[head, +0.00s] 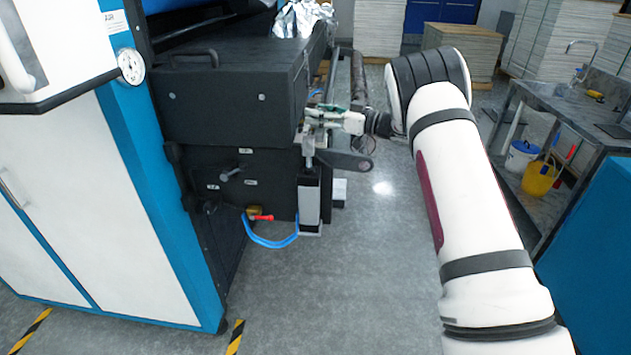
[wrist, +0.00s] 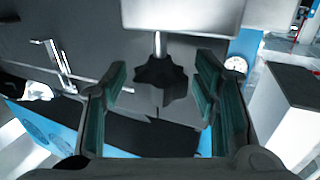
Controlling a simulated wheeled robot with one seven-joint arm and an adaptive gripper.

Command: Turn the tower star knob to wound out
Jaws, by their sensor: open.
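The black star knob (wrist: 160,82) shows in the middle of the wrist view, on a thin metal stem under a pale grey block, the tower (wrist: 180,14). In the head view the tower (head: 309,200) stands upright beside the black machine, with its stem rising toward my gripper; the knob there is largely hidden and hard to make out. My gripper (head: 314,120) is open and empty. In the wrist view its two green-padded fingers lie left and right of the knob, with the knob between and beyond them. I see no contact. The knob's wound position cannot be read.
The black machine housing (head: 230,95) stands close left of my gripper. A dark lever plate (head: 346,160) juts out near the tower. A red-handled valve (head: 260,217) with a blue hose sits low. The floor (head: 370,270) is clear; a workbench (head: 560,112) stands right.

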